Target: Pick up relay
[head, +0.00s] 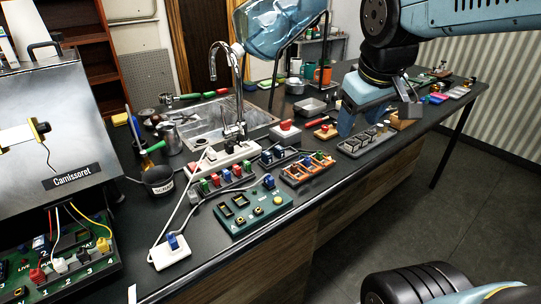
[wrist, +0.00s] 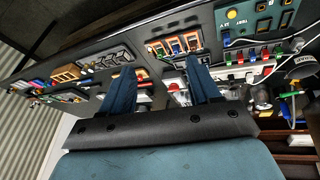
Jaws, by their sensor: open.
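I cannot tell for certain which part is the relay. Likely candidates are the dark block-shaped parts (head: 367,139) in a grey tray (head: 350,151) on the bench; the tray also shows in the wrist view (wrist: 106,59). An orange rack (head: 308,169) with small coloured parts stands left of it, and also shows in the wrist view (wrist: 174,46). My gripper (head: 372,118) hangs over the bench near the grey tray. In the wrist view its two blue fingers (wrist: 161,78) are apart with nothing between them. The fingers hide part of the bench behind them.
A green board (head: 252,210) and a power strip (head: 222,157) lie left of the rack. The sink (head: 215,122) with its tap is behind. The steel Camissoret brewer (head: 60,120) stands at far left. Small trays and parts crowd the right end of the bench.

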